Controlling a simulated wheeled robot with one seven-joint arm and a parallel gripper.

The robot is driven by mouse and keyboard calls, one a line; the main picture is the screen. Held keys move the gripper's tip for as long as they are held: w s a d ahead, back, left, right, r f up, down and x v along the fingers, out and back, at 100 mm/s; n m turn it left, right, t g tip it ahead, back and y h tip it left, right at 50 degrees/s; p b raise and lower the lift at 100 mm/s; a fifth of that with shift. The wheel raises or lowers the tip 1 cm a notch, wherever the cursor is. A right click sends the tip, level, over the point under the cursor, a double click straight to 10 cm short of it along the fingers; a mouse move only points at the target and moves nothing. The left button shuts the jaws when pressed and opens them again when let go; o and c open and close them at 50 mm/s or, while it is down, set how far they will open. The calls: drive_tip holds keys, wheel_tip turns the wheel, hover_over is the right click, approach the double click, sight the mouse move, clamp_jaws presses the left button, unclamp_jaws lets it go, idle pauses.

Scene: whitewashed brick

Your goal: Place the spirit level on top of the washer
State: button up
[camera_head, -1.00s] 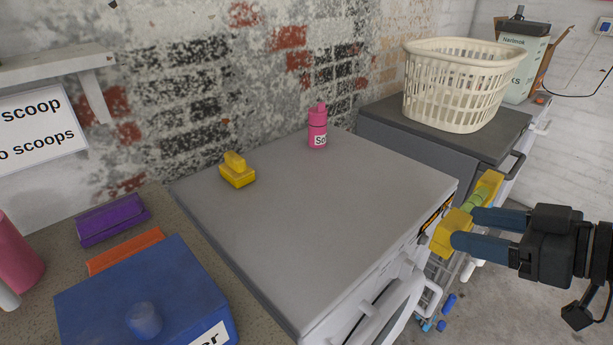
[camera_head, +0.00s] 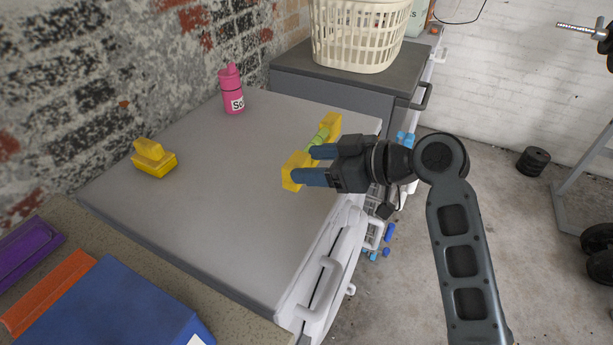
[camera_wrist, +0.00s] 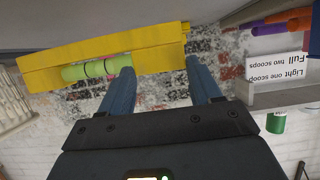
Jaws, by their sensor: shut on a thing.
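The spirit level (camera_head: 293,172) is yellow with a green vial, and my gripper (camera_head: 305,165) is shut on it. In the head view it appears over the right part of the washer's flat grey top (camera_head: 215,190); any gap beneath it is hard to judge. In the wrist view the spirit level (camera_wrist: 150,40) lies across the blue fingers of my gripper (camera_wrist: 160,70). The washer's white front, with its door and handle, faces the lower right.
A yellow object (camera_head: 154,160) sits at the top's left and a pink bottle (camera_head: 232,92) at its back. A cream basket (camera_head: 355,38) stands on the dark machine behind. A blue box (camera_head: 110,310) is on the left counter. The washer top's middle is clear.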

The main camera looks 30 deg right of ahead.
drive_tip(key=shift+w+a+f, duration=0.4)
drive_tip(key=shift+w, duration=0.1)
drive_tip(key=shift+f, duration=2)
drive_tip(key=o, duration=1.2)
drive_tip(key=shift+f, duration=0.1)
drive_tip(key=shift+c, duration=0.2)
drive_tip(key=shift+d+r, duration=0.1)
drive_tip(key=shift+r, duration=0.1)
drive_tip(key=v, duration=1.1)
drive_tip(key=shift+s+d+b, duration=0.2)
drive_tip(key=shift+s+b, duration=0.1)
drive_tip(key=shift+s, duration=0.1)
